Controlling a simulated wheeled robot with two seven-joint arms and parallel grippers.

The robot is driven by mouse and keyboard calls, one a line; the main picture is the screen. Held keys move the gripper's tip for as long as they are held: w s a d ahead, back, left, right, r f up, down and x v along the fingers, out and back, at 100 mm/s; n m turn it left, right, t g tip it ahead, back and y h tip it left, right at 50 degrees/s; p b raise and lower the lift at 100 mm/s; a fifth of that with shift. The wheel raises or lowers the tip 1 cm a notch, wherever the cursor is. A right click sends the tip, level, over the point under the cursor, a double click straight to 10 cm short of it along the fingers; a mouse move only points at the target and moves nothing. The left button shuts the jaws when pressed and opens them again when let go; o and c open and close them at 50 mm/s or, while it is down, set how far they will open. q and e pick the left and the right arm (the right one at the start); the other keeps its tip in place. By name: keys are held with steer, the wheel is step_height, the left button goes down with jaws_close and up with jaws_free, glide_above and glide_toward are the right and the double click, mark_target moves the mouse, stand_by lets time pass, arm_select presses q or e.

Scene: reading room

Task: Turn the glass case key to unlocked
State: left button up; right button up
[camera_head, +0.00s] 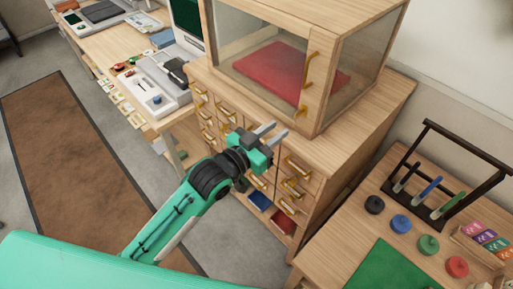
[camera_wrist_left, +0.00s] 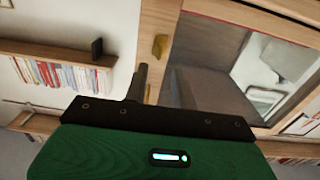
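The glass case (camera_head: 327,98) is a wooden-framed box with glass panes on top of a drawer cabinet, with a red cushion (camera_head: 275,72) inside. Its front frame carries a brass handle (camera_head: 309,70) and, lower down, a small brass piece that looks like the key (camera_head: 300,112). A brass piece (camera_wrist_left: 160,46) also shows on the wooden frame in the left wrist view, just beyond my fingers; its turn position is unclear. My left gripper (camera_head: 277,129) is open and empty, its two fingers apart, pointing toward the case's lower front, not visibly touching it. My right gripper is not in view.
The drawer cabinet (camera_head: 375,122) has several brass-handled drawers below the case. A table at right holds a dark rack (camera_head: 465,150), coloured discs and a green mat (camera_head: 392,268). A desk with devices stands at upper left. A brown rug (camera_head: 75,150) covers open floor.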

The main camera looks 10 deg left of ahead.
arm_select(q)
steer(key=b+v, duration=0.1)
steer(key=v, duration=0.5)
steer(key=shift+b, duration=0.3)
steer(key=shift+s+a, duration=0.1)
steer(key=shift+a, duration=0.05)
